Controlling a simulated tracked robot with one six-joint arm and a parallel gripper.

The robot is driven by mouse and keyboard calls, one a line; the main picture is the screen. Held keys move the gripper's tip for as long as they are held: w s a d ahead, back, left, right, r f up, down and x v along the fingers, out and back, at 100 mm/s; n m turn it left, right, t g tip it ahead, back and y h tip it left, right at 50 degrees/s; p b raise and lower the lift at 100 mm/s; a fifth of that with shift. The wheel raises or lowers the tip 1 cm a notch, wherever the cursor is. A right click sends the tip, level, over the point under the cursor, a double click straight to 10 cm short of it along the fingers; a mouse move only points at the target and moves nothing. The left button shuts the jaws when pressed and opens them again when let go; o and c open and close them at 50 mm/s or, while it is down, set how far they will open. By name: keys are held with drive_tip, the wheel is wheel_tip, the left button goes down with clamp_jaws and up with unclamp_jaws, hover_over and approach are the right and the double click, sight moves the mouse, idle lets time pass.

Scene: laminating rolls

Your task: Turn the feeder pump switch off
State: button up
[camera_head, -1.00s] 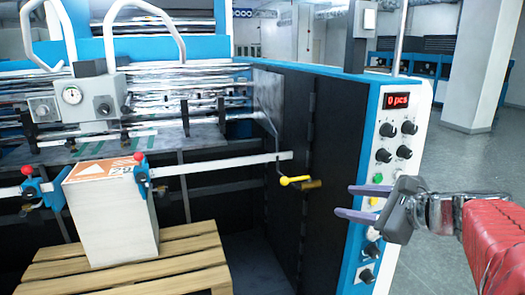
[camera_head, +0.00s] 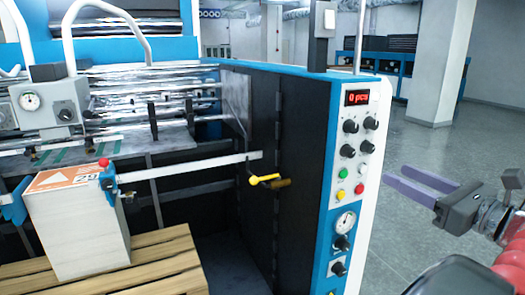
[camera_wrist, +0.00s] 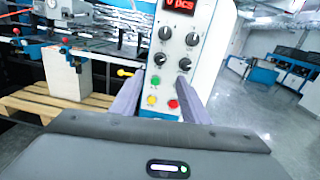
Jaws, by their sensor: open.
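The machine's control panel (camera_head: 356,165) faces me, with a red "0 pcs" display (camera_head: 357,98). Lower down are a round gauge (camera_head: 345,222) and more black knobs (camera_head: 342,243). I cannot read which control is the feeder pump switch. My gripper (camera_head: 397,180) is open and empty, right of the panel and apart from it. In the wrist view its fingers frame the lower buttons (camera_wrist: 173,104), and the gauge is hidden.
A yellow-handled lever (camera_head: 264,179) sticks out left of the panel. A paper stack (camera_head: 80,235) stands on a wooden pallet (camera_head: 165,265) at the lower left. A pillar (camera_head: 435,65) stands behind; the grey floor (camera_head: 430,148) at the right is open.

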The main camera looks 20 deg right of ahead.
sight(353, 154)
drive_tip(key=shift+w, duration=0.15)
drive_tip(key=shift+w+a, duration=0.2)
drive_tip(key=shift+w, duration=2.05)
drive_tip(key=shift+w+a, duration=0.2)
drive_tip(key=shift+w, duration=2.05)
drive_tip(key=shift+w+a, duration=0.2)
drive_tip(key=shift+w, duration=2.05)
drive_tip(key=shift+c, duration=0.2)
drive_tip(key=c, duration=1)
